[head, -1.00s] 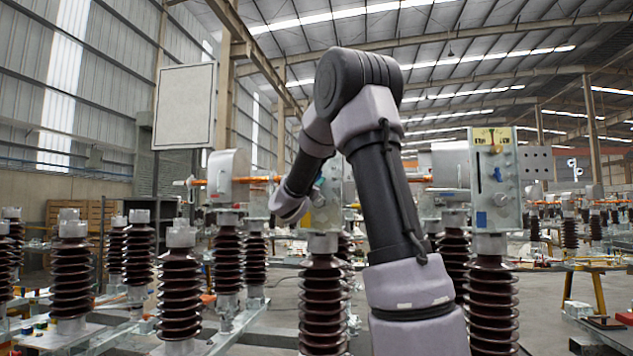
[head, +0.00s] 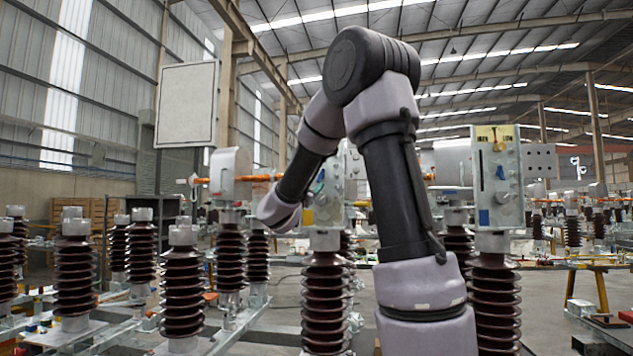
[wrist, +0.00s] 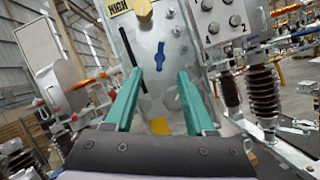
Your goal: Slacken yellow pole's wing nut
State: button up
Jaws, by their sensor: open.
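The yellow pole's grey metal box (head: 335,192) stands on a brown ribbed insulator in the middle of the head view, with a yellow square low on its face. The wrist view looks at this box face (wrist: 198,88), with the yellow square (wrist: 160,126) near the bottom. The blue wing nut (wrist: 159,56) sits upright on the face, just beyond and between my fingertips. My gripper (wrist: 160,73) is open and empty, its teal fingers on either side of the nut's line and apart from it. In the head view my wrist is left of the box; the fingertips are not clear.
A box with a blue square (head: 497,185) stands on the pole to the right. A rounded grey housing (head: 231,175) with an orange rod is at the left. Several brown insulators (head: 182,290) fill the foreground. A dark slot and yellow knob (wrist: 143,10) are near the nut.

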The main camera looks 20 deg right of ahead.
jog(key=v, duration=0.3)
jog(key=shift+s+a+f, duration=0.1)
jog(key=shift+s+a, duration=0.05)
jog(key=shift+s, duration=0.05)
dwell(0.9)
